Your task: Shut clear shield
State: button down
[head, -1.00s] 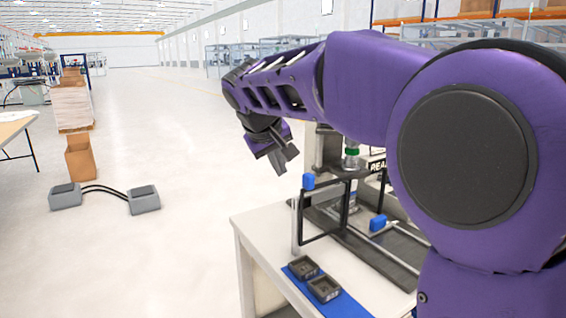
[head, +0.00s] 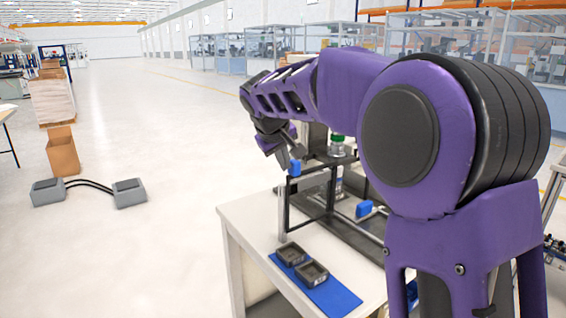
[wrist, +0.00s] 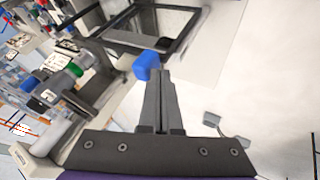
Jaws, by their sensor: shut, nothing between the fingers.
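The clear shield (head: 310,195) is a see-through panel in a black frame, standing open and upright at the front of the machine on the white table. A blue knob (head: 294,168) sits at its upper corner. In the wrist view the black frame (wrist: 193,32) is at the top, with the blue knob (wrist: 146,64) beside the fingertips. My gripper (head: 283,164) is shut and empty, its fingertips right at the knob. In the wrist view my gripper (wrist: 160,78) partly overlaps the knob; I cannot tell whether they touch.
A blue mat (head: 337,299) with two dark square parts (head: 291,253) lies at the table's front. A second blue block (head: 365,209) is on the machine. A green-topped part (head: 337,141) stands behind the shield. Grey pedals (head: 129,192) and a cardboard box (head: 62,152) are on the floor.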

jog(key=w+d+p, duration=0.8)
jog(key=w+d, duration=0.2)
jog(key=d, duration=0.5)
jog(key=shift+d+p, duration=0.15)
jog(key=shift+p, duration=0.2)
jog(key=shift+r, duration=0.15)
